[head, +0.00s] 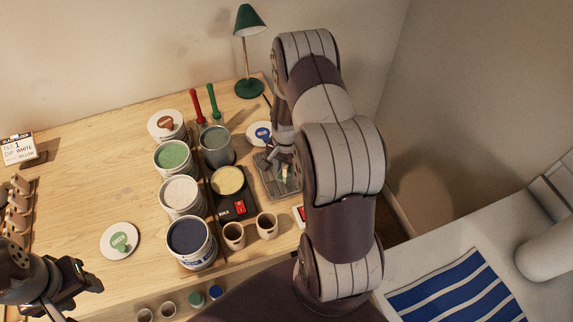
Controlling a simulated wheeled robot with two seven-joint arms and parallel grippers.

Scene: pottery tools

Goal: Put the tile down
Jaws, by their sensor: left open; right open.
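My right gripper (281,165) points down over a grey tray (269,186) on the right part of the wooden table, and its jaws are open. A small pale and green patch shows at its fingertips; this may be the tile, but it is too small and too covered to be sure. I cannot tell whether it touches the tray. My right arm hides the tray's right side. My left gripper (78,287) is open and empty at the lower left, near the table's front edge.
Paint buckets, green (173,158), white (181,195) and dark blue (188,236), stand mid-table. Two cups (267,226) stand near the front edge. A green lamp (249,88) stands at the back. A round lid (119,241) lies on the left. The left middle of the table (95,180) is clear.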

